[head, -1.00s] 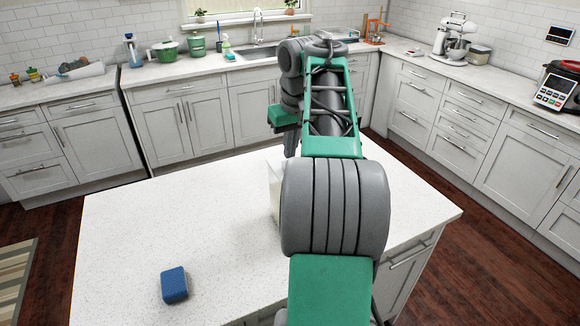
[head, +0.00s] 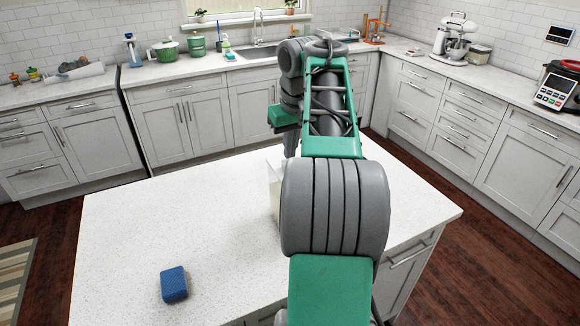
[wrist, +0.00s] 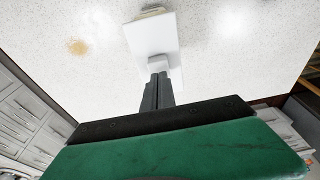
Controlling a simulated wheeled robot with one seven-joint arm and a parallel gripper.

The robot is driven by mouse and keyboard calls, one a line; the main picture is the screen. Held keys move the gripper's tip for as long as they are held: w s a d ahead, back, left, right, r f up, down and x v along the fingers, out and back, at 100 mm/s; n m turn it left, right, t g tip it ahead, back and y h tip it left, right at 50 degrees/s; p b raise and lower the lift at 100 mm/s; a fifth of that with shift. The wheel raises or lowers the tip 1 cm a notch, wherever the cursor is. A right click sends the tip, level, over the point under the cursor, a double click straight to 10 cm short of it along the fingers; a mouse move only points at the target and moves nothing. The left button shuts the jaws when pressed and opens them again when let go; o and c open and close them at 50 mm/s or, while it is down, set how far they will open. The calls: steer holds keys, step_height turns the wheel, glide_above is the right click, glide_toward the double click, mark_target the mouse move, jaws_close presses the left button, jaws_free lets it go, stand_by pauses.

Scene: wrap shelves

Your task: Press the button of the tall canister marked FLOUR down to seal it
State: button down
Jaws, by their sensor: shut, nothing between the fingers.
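A clear-walled canister (head: 274,188) with pale contents stands on the white island top, mostly hidden behind my arm in the head view. In the wrist view its white lid (wrist: 150,36) shows from above, reaching up to and around the fingertips. No FLOUR marking is readable in either view. My gripper (wrist: 158,76) is shut and empty, its fingertips over the near part of the lid. In the head view the gripper (head: 291,146) is partly hidden by the arm. I cannot tell whether the fingertips touch the button or how far down the button is.
A blue sponge (head: 173,284) lies on the island's front left. A brown spill (wrist: 78,47) marks the island top (head: 150,220) beside the canister in the wrist view. The island's left side is otherwise clear. Counters with a sink, pots and a mixer (head: 452,38) line the walls.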

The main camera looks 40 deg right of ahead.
steer(key=shift+f+b, duration=1.65)
steer(key=shift+f, duration=0.3)
step_height(320, 180, up, 8)
steer(key=p, duration=0.8)
steer(key=shift+f, duration=0.1)
